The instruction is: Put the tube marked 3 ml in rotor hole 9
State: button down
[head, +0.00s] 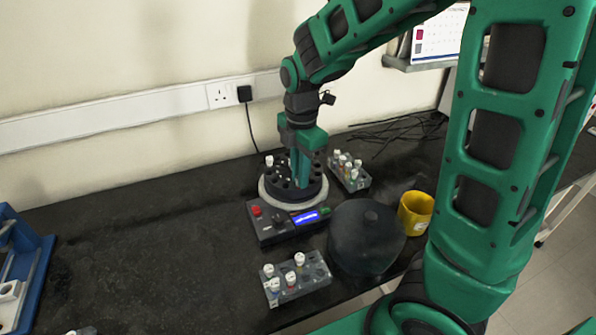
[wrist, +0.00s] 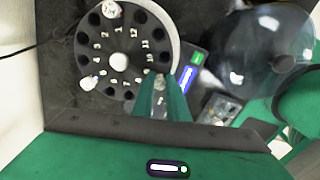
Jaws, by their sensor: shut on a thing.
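My gripper (head: 303,178) is over the near part of the black rotor (head: 268,183) of the centrifuge. In the wrist view my fingers (wrist: 164,95) are shut on a pale tube (wrist: 160,84) at the rotor's edge. Most of this tube is hidden by the fingers, and I cannot read its mark. The rotor (wrist: 124,62) shows a ring of dark holes with small white numbers. Two white-capped tubes sit in it, one at the top (wrist: 111,10) and one at the left (wrist: 88,83). I cannot tell which hole is under my fingers.
The centrifuge's control panel (head: 292,223) faces front. A clear rack with several tubes (head: 308,282) stands in front, another (head: 362,181) behind right. A blue rack (head: 40,270) is far left. The left bench is mostly clear.

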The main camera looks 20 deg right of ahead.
jog(key=c, duration=1.3)
grip_release()
jog(key=shift+c, duration=0.2)
jog(key=shift+r, duration=3)
jog(key=shift+d, duration=0.1)
jog(key=s+d+m, duration=0.8)
jog(key=s+m, duration=0.3)
jog(key=m, duration=0.2)
jog(key=s+d+m, duration=0.8)
jog(key=s+m, duration=0.4)
jog(key=m, duration=0.1)
jog(key=shift+d+f+m, duration=0.3)
jog(key=shift+d+f, duration=0.05)
jog(key=shift+d, duration=0.05)
